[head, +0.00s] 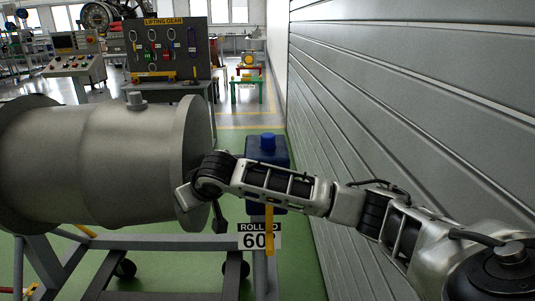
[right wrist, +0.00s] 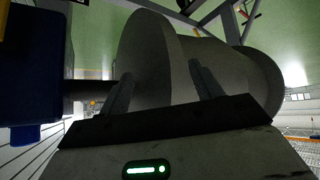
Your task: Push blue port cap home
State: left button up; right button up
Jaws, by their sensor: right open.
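I cannot tell whether the cap is fully seated. In the right wrist view the box (right wrist: 30,50) is at the left edge, with a blue part, likely the cap (right wrist: 25,135), below it. My right gripper (head: 190,198) is by the casing's end flange, left of the box and apart from the cap. Its two fingers (right wrist: 160,90) are spread, with the flange behind them. My left gripper is out of view.
The casing rests on a grey wheeled stand (head: 150,241). My right forearm crosses in front of the box. A grey slatted wall (head: 400,80) runs close along the right. A lifting gear board (head: 165,50) stands behind. Green floor is open beyond the box.

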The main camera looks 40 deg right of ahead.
jog(key=d+r+m+h+b, duration=0.1)
jog(key=d+r+m+h, duration=0.25)
jog(key=d+r, duration=0.7)
jog(key=m+g+h+b, duration=0.1)
jog(key=m+g+h, duration=0.1)
jog(key=m, duration=0.3)
send_near(268, 135)
jog(key=p+x, duration=0.1)
jog(key=x, duration=0.9)
jog(key=shift+f, duration=0.25)
jog(key=c, duration=1.1)
